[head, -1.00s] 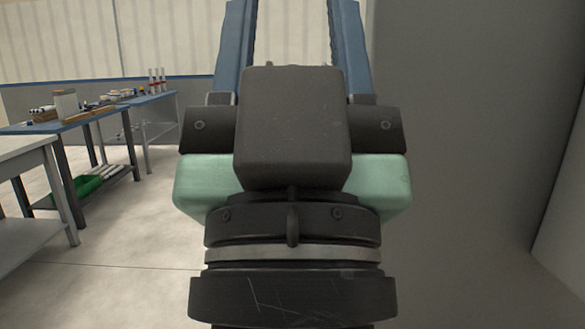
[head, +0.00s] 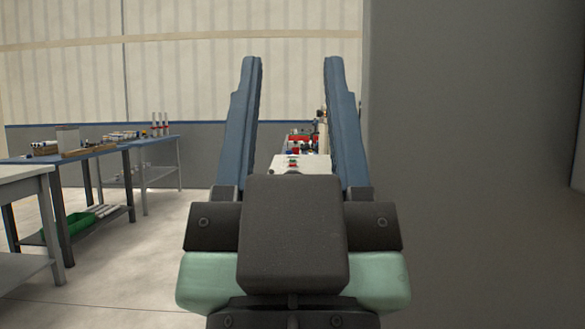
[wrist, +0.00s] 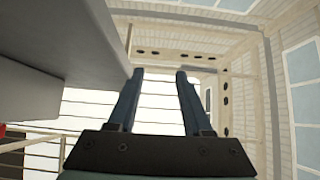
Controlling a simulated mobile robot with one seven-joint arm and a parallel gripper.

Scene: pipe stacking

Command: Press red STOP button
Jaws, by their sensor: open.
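My gripper (head: 291,70) stands upright in the middle of the head view, its two blue fingers wide apart with nothing between them. Past it, low between the fingers, a pale box or panel (head: 313,163) shows with small red and green spots on top. I cannot tell whether one of the red spots is the STOP button. My gripper is well short of that box and hides its lower part. In the wrist view the open fingers (wrist: 160,76) point toward the ceiling and upper wall, and no button can be made out there.
A large grey wall or cabinet (head: 465,150) stands close on the right. On the left are a blue-topped workbench (head: 75,152) with parts on it, a paler table (head: 22,170) in front, and a green bin (head: 75,225) below. Open floor (head: 125,265) lies between the benches and my arm.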

